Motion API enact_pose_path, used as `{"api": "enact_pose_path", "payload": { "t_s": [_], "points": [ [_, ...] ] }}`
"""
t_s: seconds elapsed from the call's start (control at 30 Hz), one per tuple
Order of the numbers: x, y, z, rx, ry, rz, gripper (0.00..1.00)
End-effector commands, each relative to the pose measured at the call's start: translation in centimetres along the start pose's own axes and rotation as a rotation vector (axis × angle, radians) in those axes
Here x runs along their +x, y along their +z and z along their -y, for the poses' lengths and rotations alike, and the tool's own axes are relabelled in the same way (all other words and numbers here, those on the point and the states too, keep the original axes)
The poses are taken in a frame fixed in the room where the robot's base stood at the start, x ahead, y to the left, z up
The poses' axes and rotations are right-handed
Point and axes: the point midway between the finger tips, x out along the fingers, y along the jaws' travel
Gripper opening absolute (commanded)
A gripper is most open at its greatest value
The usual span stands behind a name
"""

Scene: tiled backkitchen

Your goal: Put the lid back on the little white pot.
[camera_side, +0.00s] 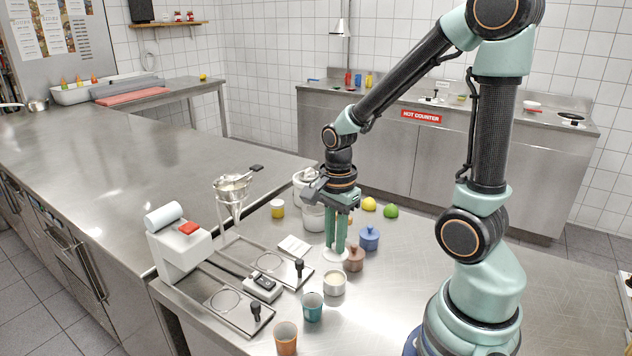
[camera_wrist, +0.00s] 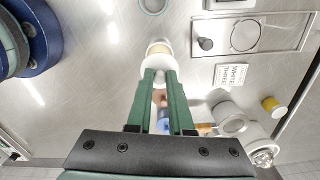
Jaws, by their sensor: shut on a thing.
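My gripper (camera_side: 335,248) points down with its green fingers shut on the white lid (camera_side: 327,256). The lid is a pale disc under the fingertips; the wrist view also shows the lid (camera_wrist: 142,74) at the tips of my gripper (camera_wrist: 159,72). The little white pot (camera_side: 335,288) stands upright and open on the steel counter, toward the side camera from the lid. In the wrist view the pot (camera_wrist: 158,46) lies just beyond the fingertips, partly overlapped by the lid. I cannot tell the lid's exact height; it looks apart from the pot's rim in the side view.
A brown lidded pot (camera_side: 355,261) and a blue one (camera_side: 369,240) stand close right of my fingers. A teal cup (camera_side: 312,309) and orange cup (camera_side: 286,340) stand in front. A metal-framed stand (camera_side: 225,297) is left, a white machine (camera_side: 312,220) behind. Counter at right is clear.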

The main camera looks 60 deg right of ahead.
Motion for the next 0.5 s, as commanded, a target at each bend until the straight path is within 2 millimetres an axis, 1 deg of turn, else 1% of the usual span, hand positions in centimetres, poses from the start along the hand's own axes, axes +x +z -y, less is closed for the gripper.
{"api": "enact_pose_path", "payload": {
  "t_s": [0.3,0.5],
  "points": [
    [2.9,0.0,-0.1,0.0,0.006,0.0,0.0],
    [4.5,0.0,-0.1,0.0,0.005,0.0,0.0]
  ]
}}
